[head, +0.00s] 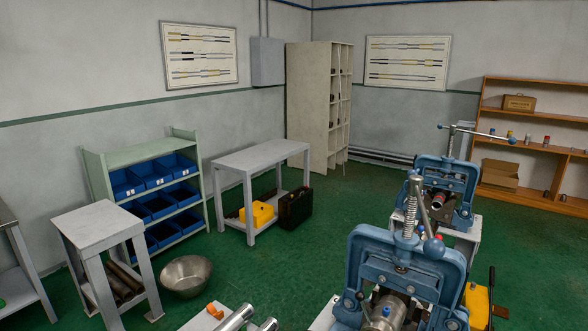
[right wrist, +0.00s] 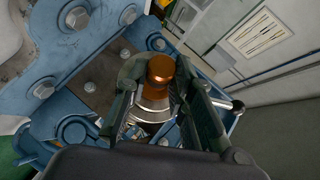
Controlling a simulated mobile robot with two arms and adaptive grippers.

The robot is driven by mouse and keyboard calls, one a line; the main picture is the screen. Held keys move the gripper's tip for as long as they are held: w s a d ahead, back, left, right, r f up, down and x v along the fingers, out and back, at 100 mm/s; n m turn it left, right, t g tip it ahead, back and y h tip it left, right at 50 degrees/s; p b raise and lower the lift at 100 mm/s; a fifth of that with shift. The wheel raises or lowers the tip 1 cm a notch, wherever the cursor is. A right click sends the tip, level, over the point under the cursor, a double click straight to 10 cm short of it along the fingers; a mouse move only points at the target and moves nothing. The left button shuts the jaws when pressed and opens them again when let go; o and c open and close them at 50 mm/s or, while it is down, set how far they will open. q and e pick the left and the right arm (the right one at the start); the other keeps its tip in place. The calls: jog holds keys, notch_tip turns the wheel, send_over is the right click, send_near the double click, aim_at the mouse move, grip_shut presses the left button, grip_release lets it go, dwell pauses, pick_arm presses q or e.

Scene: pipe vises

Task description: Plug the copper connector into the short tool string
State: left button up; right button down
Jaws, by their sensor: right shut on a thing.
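In the right wrist view, my right gripper (right wrist: 157,88) is shut on the copper connector (right wrist: 160,70), a short copper-brown cylinder with a rounded, shiny end between the fingers. A silver metal cylinder (right wrist: 152,112) shows right behind or below the connector, inside a blue vise frame (right wrist: 80,58). I cannot tell whether the two are joined or only close. In the head view, the front blue vise (head: 400,262) holds a silver tool string (head: 384,318) with a blue part near it. Which string is the short one is unclear. Neither gripper shows in the head view.
A second blue vise (head: 445,178) behind holds a red-ended pipe (head: 438,200). Silver tubes (head: 238,318) lie at the bottom edge. A steel bowl (head: 186,275), a grey table (head: 262,157) and a blue-bin rack (head: 150,170) stand left. Green floor is open in the middle.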

jog(key=shift+w+d+r, duration=0.3)
dwell(0.5)
jog(key=c, duration=1.8)
grip_release()
jog(key=o, duration=0.5)
jog(key=shift+w+f, duration=0.15)
jog(key=shift+w, duration=0.1)
jog(key=shift+s, duration=0.1)
